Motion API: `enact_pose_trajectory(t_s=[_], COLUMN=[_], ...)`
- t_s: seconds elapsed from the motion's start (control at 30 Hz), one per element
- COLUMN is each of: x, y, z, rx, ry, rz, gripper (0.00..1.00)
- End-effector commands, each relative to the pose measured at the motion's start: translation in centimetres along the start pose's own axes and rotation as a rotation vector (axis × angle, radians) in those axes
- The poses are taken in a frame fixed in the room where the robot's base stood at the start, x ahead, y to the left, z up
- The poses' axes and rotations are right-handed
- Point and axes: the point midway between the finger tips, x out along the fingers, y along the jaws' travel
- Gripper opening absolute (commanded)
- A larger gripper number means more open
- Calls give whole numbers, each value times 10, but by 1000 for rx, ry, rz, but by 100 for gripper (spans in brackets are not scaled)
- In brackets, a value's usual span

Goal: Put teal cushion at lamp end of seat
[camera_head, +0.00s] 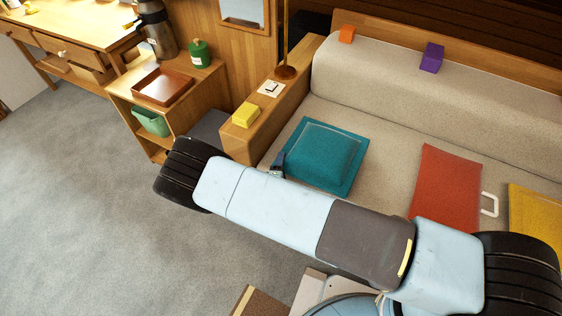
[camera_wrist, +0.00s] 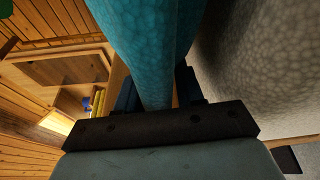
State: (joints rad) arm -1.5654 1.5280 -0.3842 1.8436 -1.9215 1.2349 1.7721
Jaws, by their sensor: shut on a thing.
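The teal cushion (camera_head: 322,152) is at the left end of the pale seat (camera_head: 387,152), beside the wooden armrest (camera_head: 273,115) that bears the lamp's pole and round base (camera_head: 286,72). It looks flat on the seat or just above it; I cannot tell which. My gripper (camera_head: 278,162) is at the cushion's left edge, partly hidden by my arm. In the wrist view, my gripper's fingers (camera_wrist: 158,92) are closed on the edge of the cushion (camera_wrist: 145,35), which fills the top middle.
A red cushion (camera_head: 445,188) and a yellow cushion (camera_head: 537,212) lie farther right. A yellow block (camera_head: 246,115) and a white card (camera_head: 271,89) are on the armrest. Orange (camera_head: 346,34) and purple (camera_head: 432,57) blocks sit on the backrest. Seat between teal and red is clear.

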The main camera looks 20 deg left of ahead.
Motion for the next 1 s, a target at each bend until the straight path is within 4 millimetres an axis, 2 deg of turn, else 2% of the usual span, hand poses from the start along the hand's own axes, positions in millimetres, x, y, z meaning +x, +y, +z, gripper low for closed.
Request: enact_pose_trajectory(t_s=[0.07,0.1,0.37,0.7,0.87,1.0], x=[0,0,0,-2,-25,-53], y=[-2,-2,-2,4,3,3], z=[0,0,0,0,0,0], rx=[-1,0,0,0,-1,-1], ry=[0,0,0,0,1,1], rz=[1,0,0,0,-2,-2], gripper=[0,40,64,64,64,64])
